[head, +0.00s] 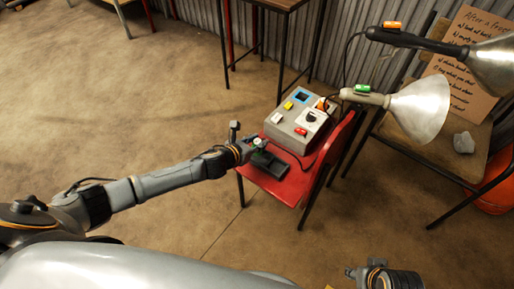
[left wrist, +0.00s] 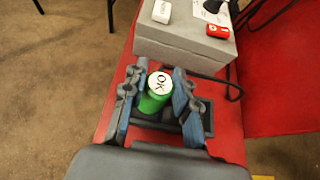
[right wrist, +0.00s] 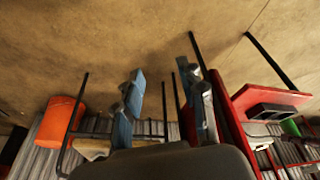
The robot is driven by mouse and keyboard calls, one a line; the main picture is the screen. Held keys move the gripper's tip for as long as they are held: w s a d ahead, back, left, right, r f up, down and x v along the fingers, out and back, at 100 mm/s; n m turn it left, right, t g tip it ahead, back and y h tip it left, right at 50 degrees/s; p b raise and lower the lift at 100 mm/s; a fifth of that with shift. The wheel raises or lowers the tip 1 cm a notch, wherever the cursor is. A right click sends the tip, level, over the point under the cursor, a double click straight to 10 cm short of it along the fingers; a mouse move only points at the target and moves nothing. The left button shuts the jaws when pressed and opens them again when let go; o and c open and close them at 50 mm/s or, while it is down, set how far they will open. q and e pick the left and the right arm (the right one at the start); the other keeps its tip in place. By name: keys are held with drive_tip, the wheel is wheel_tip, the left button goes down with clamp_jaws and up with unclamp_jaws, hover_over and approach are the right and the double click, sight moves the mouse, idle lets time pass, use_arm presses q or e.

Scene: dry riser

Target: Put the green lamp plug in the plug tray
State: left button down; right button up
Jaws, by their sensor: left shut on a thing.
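The green lamp plug (left wrist: 155,101) has a white top marked "OK" and stands between the blue-padded fingers of my left gripper (left wrist: 158,84), which is shut on it. In the head view my left gripper (head: 254,147) is over the back part of the dark plug tray (head: 271,166), on the red seat. In the left wrist view the tray (left wrist: 172,124) shows partly behind and under the plug. I cannot tell whether the plug touches the tray floor. My right gripper (right wrist: 165,80) is open and empty, away from the seat.
A grey tester box (head: 291,133) with buttons and a cable stands behind the tray on the red chair (head: 285,188). Two lamps (head: 418,108) reach in from the right, one with a green block, one with an orange block. A sign board (head: 470,65) and a grey lump (head: 463,142) are at right.

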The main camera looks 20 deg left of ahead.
use_arm(q)
wheel_tip(320, 180, down, 3)
drive_tip(key=shift+w+f+b, duration=0.1)
drive_tip(key=shift+f+b, duration=0.05)
drive_tip(key=shift+b, duration=0.65)
use_arm(e)
drive_tip(key=v, duration=0.5)
drive_tip(key=shift+d+r, duration=0.1)
drive_tip(key=shift+r, duration=0.2)
use_arm(q)
drive_tip(key=shift+f, duration=0.2)
drive_tip(key=c, duration=1)
unclamp_jaws()
drive_tip(key=shift+c, duration=0.2)
use_arm(e)
drive_tip(key=shift+f, duration=0.1)
use_arm(q)
drive_tip(key=shift+r, duration=0.1)
